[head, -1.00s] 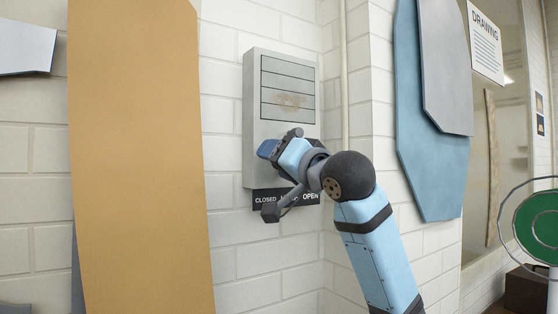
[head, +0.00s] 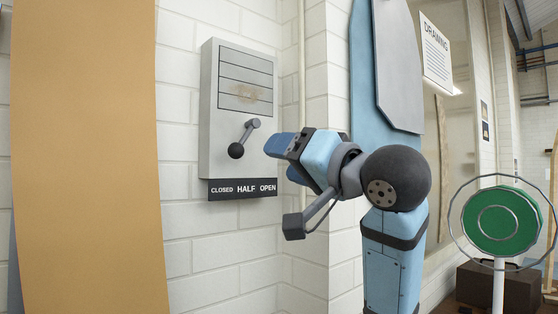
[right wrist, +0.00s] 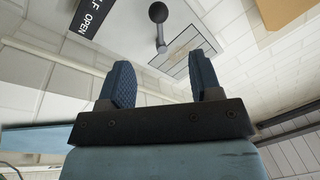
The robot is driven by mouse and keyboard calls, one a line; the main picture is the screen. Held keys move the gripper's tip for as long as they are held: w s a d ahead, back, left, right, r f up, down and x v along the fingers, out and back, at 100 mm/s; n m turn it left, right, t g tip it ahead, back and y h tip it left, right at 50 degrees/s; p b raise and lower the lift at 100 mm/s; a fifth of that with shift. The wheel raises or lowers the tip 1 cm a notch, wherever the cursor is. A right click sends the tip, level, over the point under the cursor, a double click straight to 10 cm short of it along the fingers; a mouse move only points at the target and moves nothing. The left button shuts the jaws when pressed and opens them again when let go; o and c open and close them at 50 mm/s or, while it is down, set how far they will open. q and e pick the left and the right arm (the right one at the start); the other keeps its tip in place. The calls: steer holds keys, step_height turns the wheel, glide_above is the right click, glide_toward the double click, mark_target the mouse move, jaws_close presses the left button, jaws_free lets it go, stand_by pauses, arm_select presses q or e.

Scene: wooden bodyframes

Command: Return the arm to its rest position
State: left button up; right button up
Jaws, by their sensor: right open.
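My right arm rises from the lower right in the head view, and its gripper (head: 277,144) points left, just right of the lever on the wall box. In the right wrist view its two dark blue fingers (right wrist: 165,82) stand apart with nothing between them. The lever (head: 238,147) is a grey arm with a black ball knob, tilted down to the left, and it also shows beyond the fingers in the right wrist view (right wrist: 158,14). My left gripper is not in view.
The grey louvred box (head: 212,120) hangs on white brick with a CLOSED, HALF, OPEN label (head: 242,189) below. A tan panel (head: 85,160) stands left. Blue and grey panels (head: 398,65) hang behind my arm. A green disc (head: 502,220) in a wire ring stands right.

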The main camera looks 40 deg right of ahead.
stand_by(0.4)
steer(key=w+a+f+n+g+h, duration=0.1)
steer(key=w+f+g, duration=0.25)
steer(key=f, duration=1.35)
steer(key=w+a+f+n+g+h, duration=0.15)
steer(key=f+g, duration=0.25)
steer(key=f, duration=1.3)
steer(key=s+a+f+n+g, duration=0.15)
steer(key=s+f, duration=0.25)
steer(key=f, duration=0.5)
steer(key=s+f+n+g, duration=0.15)
steer(key=s+f, duration=0.25)
steer(key=f, duration=0.6)
steer(key=s+a+f+n+g, duration=0.15)
steer(key=s+f+g, duration=0.45)
steer(key=s+f, duration=0.9)
steer(key=w+a+f+n+t+y+p, duration=0.1)
steer(key=w+a+f+t, duration=0.3)
steer(key=f, duration=0.5)
steer(key=a+t+y+p, duration=0.1)
steer(key=a+t, duration=0.1)
steer(key=t, duration=0.1)
steer(key=shift+w+t, duration=0.2)
steer(key=shift+t, duration=0.15)
